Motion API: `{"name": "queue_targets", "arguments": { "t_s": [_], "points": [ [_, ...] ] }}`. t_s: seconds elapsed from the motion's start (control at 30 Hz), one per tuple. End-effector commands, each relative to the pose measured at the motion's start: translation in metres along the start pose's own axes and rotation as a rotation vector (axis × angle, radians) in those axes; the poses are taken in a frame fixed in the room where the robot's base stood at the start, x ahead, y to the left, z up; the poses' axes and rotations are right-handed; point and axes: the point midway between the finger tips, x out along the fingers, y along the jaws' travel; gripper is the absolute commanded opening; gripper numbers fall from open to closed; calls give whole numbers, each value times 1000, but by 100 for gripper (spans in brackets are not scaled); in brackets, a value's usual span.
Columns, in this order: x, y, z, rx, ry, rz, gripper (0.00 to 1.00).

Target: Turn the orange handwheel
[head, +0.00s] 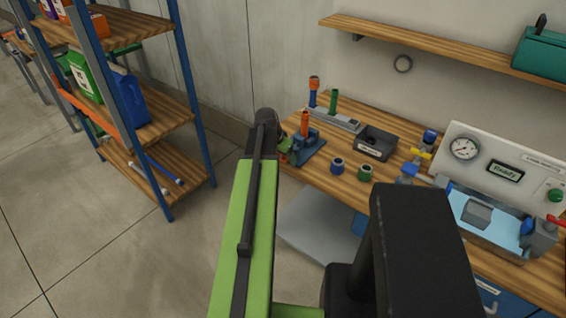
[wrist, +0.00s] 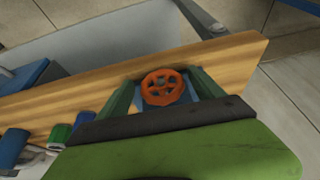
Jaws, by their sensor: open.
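The orange handwheel (wrist: 163,87) shows in the wrist view as a round, spoked wheel with a dark hub, over a blue mount near the wooden bench's edge. My gripper (wrist: 161,79) is open, with one green finger on each side of the wheel in that view. I cannot tell whether the fingers touch it or how far above it they are. In the head view, my gripper (head: 287,151) is at the left end of the bench, partly hidden by my arm, beside a blue base (head: 314,150) with an upright orange part (head: 304,123).
A shelf rack (head: 150,130) with jugs stands left. Open floor (head: 80,235) lies in front of the rack.

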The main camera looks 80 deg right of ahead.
Motion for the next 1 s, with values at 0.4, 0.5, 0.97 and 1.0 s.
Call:
{"name": "queue_targets", "arguments": {
  "t_s": [0.4,0.5,0.97,1.0],
  "points": [
    [-1,0,0,0,0,0,51],
    [-1,1,0,0,0,1,37],
    [1,-1,-1,-69,-2,166,14],
    [1,0,-1,-73,-2,180,14]
  ]
}}
